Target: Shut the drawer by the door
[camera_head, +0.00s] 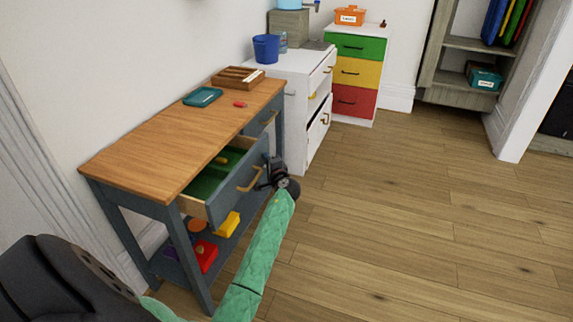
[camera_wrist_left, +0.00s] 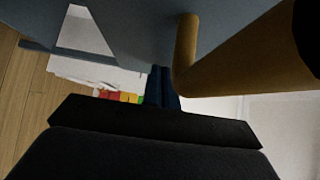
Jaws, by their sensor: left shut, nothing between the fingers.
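The open drawer (camera_head: 240,190) has a blue-grey front and a green inside, and sticks out of the blue-grey console table (camera_head: 180,140) with a wooden top. Its brass handle (camera_head: 252,181) shows on the front, and looms large in the left wrist view (camera_wrist_left: 240,60). A small yellowish item lies inside the drawer. My left gripper (camera_head: 270,174) is shut and empty, close beside the right part of the drawer front near the handle. I cannot tell whether it touches. My right gripper is not in view.
A second drawer (camera_head: 262,122) in the table looks shut. A lower shelf holds a red item (camera_head: 205,254) and a yellow item (camera_head: 229,224). A white cabinet (camera_head: 295,100) and a coloured drawer unit (camera_head: 356,75) stand beyond. The wooden floor at right is clear.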

